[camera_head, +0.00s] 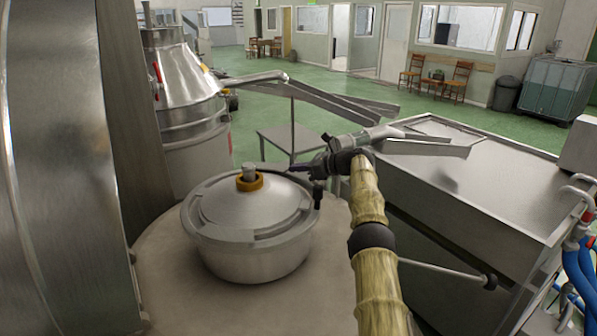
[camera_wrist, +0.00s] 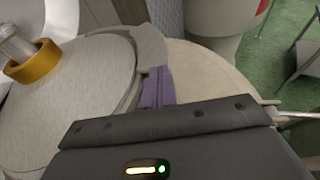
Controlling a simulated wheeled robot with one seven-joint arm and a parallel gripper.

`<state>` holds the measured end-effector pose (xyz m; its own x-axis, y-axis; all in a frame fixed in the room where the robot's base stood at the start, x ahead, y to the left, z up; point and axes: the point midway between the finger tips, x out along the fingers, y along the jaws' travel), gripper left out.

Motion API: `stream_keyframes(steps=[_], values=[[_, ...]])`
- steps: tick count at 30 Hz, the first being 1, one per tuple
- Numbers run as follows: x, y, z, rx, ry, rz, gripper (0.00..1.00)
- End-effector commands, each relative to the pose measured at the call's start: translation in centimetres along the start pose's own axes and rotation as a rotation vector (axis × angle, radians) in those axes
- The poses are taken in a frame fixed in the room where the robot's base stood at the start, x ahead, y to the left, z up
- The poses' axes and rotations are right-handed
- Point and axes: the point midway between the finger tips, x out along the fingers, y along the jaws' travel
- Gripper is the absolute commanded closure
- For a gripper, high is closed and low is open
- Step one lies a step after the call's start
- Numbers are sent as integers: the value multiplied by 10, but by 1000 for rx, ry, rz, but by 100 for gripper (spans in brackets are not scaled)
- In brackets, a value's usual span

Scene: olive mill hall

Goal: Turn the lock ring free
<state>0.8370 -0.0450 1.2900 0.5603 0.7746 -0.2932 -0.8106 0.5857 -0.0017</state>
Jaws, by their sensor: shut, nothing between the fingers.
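A round steel vessel (camera_head: 252,262) stands on a pale round top. Its domed lid (camera_head: 228,205) has a short metal stem with an orange-brown collar (camera_head: 250,182); the collar also shows in the wrist view (camera_wrist: 33,63). A grey metal ring, which looks like the lock ring (camera_head: 263,237), runs around the lid's edge. A raised grey piece of it (camera_wrist: 150,45) shows in the wrist view. My gripper (camera_head: 298,169) is at the vessel's far right rim. Its purple fingers (camera_wrist: 156,88) are shut and empty, close beside that raised piece; I cannot tell whether they touch.
A large steel tank wall (camera_head: 60,150) stands close on the left, with a cone-topped steel vessel (camera_head: 182,85) behind. A long steel trough machine (camera_head: 470,190) fills the right side. A small grey table (camera_head: 287,137) stands beyond on open green floor.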

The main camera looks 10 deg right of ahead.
Motion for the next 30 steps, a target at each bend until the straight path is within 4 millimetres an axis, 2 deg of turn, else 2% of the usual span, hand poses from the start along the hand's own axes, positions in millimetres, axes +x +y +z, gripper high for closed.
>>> stream_keyframes(steps=[5, 12, 20, 30], values=[[-8, 1, -9, -2, 2, 1, 100], [-34, -3, -18, 3, 5, -9, 100], [-56, 6, -16, 0, 4, 1, 100], [-112, 18, -13, -1, 5, 6, 100]])
